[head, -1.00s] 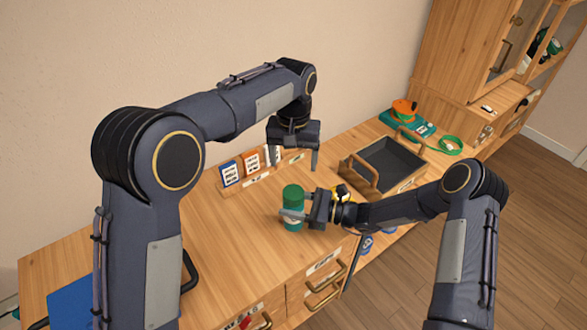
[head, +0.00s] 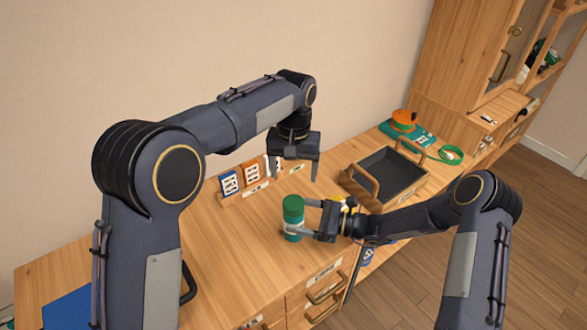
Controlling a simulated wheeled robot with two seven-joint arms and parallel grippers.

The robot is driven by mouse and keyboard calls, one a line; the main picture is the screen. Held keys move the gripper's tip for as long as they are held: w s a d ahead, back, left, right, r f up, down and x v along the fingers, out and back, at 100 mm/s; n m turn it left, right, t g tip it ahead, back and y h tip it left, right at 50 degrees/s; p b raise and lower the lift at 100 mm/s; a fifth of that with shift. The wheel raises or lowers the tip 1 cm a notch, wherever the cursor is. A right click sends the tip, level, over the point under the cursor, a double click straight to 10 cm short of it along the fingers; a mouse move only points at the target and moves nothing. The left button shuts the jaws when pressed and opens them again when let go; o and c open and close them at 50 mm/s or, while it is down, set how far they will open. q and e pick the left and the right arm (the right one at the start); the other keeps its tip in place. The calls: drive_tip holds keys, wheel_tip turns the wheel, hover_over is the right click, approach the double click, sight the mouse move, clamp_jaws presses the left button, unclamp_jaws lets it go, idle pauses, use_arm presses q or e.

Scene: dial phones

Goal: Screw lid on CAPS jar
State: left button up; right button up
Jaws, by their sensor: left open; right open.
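The jar (head: 293,227) stands upright on the wooden counter in the head view, with a green lid (head: 293,205) seated on its top. Any lettering on it is too small to read. My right gripper (head: 304,217) is open at the jar's right side, its fingers pointing left; one finger tip is behind or beside the jar and the other in front of it. I cannot tell whether they touch it. My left gripper (head: 295,171) is open and empty above the counter, behind the jar, fingers pointing down.
A dark tray with wooden handles (head: 388,172) lies to the right. An orange and teal phone (head: 403,122) with a green cord sits beyond it. The counter left of the jar is clear.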

drive_tip(key=b+v, duration=0.1)
drive_tip(key=v, duration=0.3)
drive_tip(key=shift+d+f, duration=0.15)
drive_tip(key=shift+d, duration=0.1)
drive_tip(key=shift+s+d, duration=0.15)
drive_tip(key=shift+d, duration=0.3)
